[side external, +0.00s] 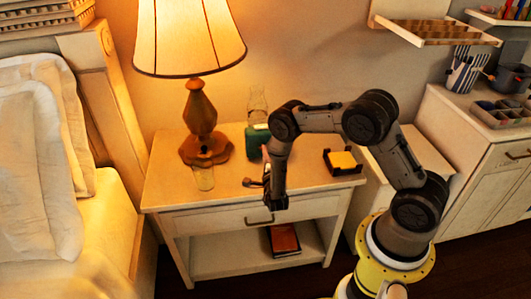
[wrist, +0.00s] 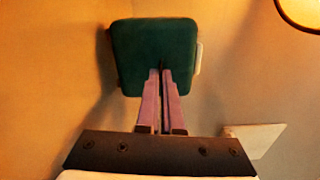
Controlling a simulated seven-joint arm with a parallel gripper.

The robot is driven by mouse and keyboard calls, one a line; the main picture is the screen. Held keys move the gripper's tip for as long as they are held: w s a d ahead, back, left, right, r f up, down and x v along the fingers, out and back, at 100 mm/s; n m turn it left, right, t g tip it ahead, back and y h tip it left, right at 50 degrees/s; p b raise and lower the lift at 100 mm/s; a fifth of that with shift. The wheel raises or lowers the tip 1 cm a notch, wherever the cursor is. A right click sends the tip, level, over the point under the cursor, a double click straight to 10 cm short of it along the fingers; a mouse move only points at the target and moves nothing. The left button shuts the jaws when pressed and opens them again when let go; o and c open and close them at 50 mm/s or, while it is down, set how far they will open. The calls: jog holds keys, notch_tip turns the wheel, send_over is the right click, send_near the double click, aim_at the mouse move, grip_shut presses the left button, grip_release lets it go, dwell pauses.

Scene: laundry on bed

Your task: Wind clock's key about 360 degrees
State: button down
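The clock appears to be the dark green, round-cornered box (side external: 257,141) standing on the nightstand, right of the lamp. In the wrist view its flat green face (wrist: 140,45) is straight ahead, with a pale piece at its right edge. My gripper (wrist: 161,72) has its two purple fingers close together, with a narrow dark gap between them. Their tips overlap the lower middle of the green face. A thin dark sliver shows at the tips, and I cannot tell whether it is the key or whether the fingers grip it. In the side view my gripper (side external: 265,153) is at the clock's near side.
The nightstand (side external: 170,188) also holds a lit lamp (side external: 200,110), a glass (side external: 204,178) and a dark tray with a yellow block (side external: 343,161). A clear glass object stands behind the clock. A book (side external: 284,239) lies on the lower shelf. The bed is at left.

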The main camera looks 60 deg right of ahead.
jog(key=m, duration=0.4)
jog(key=shift+f+m, duration=0.1)
jog(key=shift+m, duration=0.2)
jog(key=m, duration=0.4)
jog(key=shift+f+m, duration=0.1)
jog(key=shift+m, duration=0.2)
jog(key=m, duration=0.3)
jog(key=shift+w+a+m, duration=0.1)
jog(key=shift+m, duration=0.2)
jog(key=m, duration=0.8)
jog(key=shift+w+a, duration=0.1)
jog(key=m, duration=0.4)
jog(key=shift+m, duration=0.3)
jog(key=m, duration=0.4)
jog(key=shift+w+a, duration=0.1)
jog(key=shift+m, duration=1.8)
